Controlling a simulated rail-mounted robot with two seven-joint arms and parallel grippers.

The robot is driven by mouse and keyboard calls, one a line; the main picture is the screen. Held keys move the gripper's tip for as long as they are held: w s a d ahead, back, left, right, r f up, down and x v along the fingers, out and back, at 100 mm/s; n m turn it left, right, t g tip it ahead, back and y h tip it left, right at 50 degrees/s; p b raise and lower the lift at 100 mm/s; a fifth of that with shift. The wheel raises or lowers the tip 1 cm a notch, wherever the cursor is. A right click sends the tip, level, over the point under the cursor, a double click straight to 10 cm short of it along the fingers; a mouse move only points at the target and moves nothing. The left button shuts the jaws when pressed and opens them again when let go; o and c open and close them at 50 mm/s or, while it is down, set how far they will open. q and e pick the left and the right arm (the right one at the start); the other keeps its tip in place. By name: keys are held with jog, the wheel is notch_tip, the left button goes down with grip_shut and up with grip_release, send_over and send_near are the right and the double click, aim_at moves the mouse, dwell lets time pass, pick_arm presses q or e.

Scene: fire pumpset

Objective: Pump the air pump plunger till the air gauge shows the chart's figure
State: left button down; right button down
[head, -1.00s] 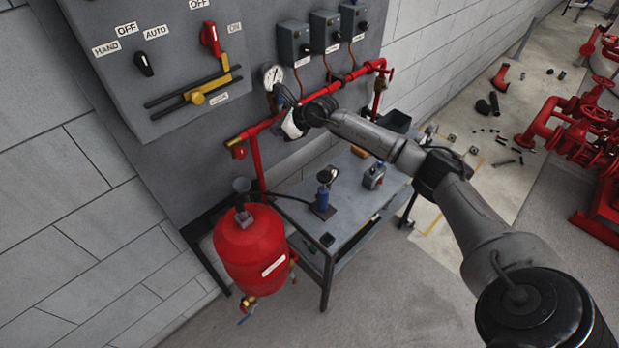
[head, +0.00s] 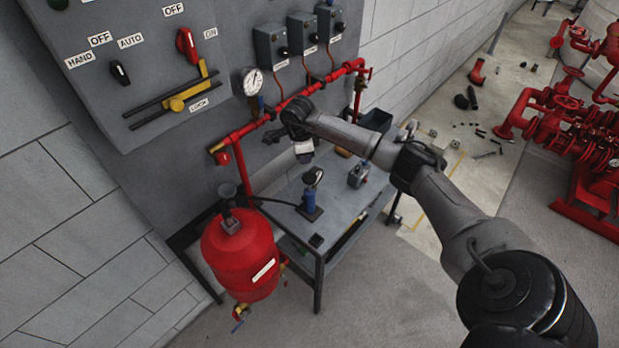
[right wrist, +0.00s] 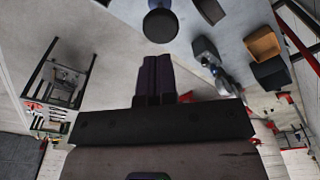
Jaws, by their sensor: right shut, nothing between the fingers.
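The air pump (head: 309,201) is a blue cylinder with a dark round plunger top (head: 314,177), upright on the grey bench. My right gripper (head: 305,157) is shut and empty, pointing down just above the plunger top and a little left of it in the head view. In the right wrist view its closed fingers (right wrist: 157,68) point towards a dark round disc (right wrist: 160,25), probably the plunger top, with a gap between. A round white gauge (head: 253,81) sits on the red pipe; its reading is too small to tell. I see no chart. My left gripper is out of view.
A red tank (head: 238,260) stands left of the bench (head: 345,205), joined to the pump by a black hose. A small grey box (head: 358,175) lies right of the pump. The red pipe (head: 290,108) and control panel (head: 150,75) are behind. Floor in front is clear.

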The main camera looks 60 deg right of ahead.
aim_at(306, 177)
jog(key=shift+f, duration=0.15)
jog(key=shift+f+b, duration=0.45)
jog(key=shift+f, duration=0.05)
jog(key=shift+s+d+f+b, duration=0.1)
jog(key=shift+s+f+b, duration=0.05)
jog(key=shift+f+b, duration=1.1)
jog(key=shift+s+d+f+b, duration=0.1)
jog(key=shift+f+b, duration=0.75)
jog(key=shift+f, duration=0.8)
notch_tip(306, 177, down, 5)
jog(key=b, duration=0.3)
jog(key=shift+w+r, duration=0.1)
jog(key=shift+r, duration=0.2)
